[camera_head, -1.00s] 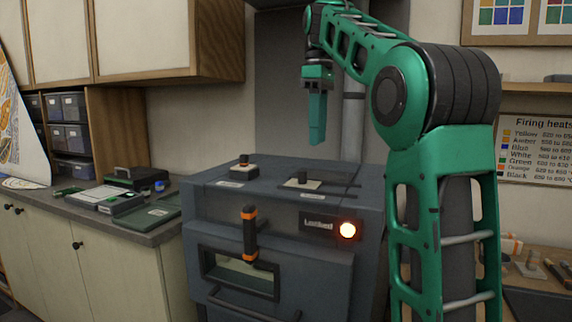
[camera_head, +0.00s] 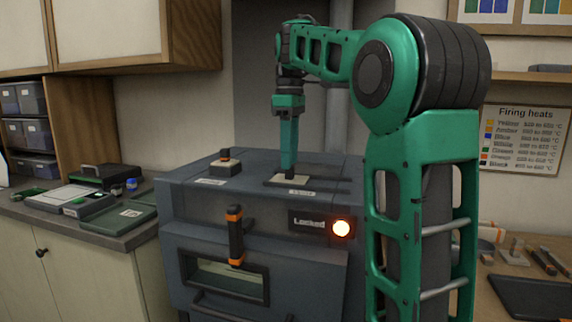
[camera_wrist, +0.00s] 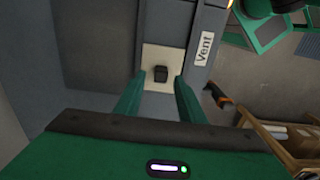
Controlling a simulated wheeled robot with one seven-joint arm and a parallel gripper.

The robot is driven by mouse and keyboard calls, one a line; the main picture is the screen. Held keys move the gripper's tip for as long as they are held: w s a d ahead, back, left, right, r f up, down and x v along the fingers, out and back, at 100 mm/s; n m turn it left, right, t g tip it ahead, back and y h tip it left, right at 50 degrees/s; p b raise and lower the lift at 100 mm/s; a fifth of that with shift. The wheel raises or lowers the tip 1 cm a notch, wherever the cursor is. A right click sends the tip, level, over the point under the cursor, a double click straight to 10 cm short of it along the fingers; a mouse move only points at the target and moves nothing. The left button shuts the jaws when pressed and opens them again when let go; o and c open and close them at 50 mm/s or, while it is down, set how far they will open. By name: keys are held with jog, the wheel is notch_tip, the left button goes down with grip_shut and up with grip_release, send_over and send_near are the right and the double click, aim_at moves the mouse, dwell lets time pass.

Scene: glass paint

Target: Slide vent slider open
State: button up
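The vent slider is a pale plate with a small black knob (camera_wrist: 160,74) on top of the dark grey kiln (camera_head: 263,203). The wrist view shows the "Vent" label (camera_wrist: 204,48) beside the plate. In the head view the plate (camera_head: 275,180) sits at the left end of a dark track (camera_head: 330,187). My gripper (camera_wrist: 155,83) points down over the plate with its two green fingers apart, one on each side of the knob. I cannot tell whether either finger touches the knob. In the head view the fingers (camera_head: 289,150) partly hide the knob.
A second knob on a pale plate (camera_head: 226,163) stands to the left on the kiln top. The kiln front has an orange-and-black handle (camera_head: 235,236) and a lit "Locked" panel (camera_head: 308,222). A counter with boxes (camera_head: 85,203) is at left; a tool bench (camera_head: 525,262) is at right.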

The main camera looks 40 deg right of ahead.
jog(key=shift+f, duration=1.05)
grip_shut()
jog(key=s+d, duration=0.2)
jog(key=s, duration=0.1)
jog(key=s+d, duration=0.3)
jog(key=shift+s+d+r, duration=0.1)
jog(key=shift+d, duration=0.05)
jog(key=shift+s, duration=0.1)
jog(key=shift+a, duration=0.25)
grip_release()
jog(key=shift+s+d, duration=0.1)
jog(key=shift+d, duration=0.1)
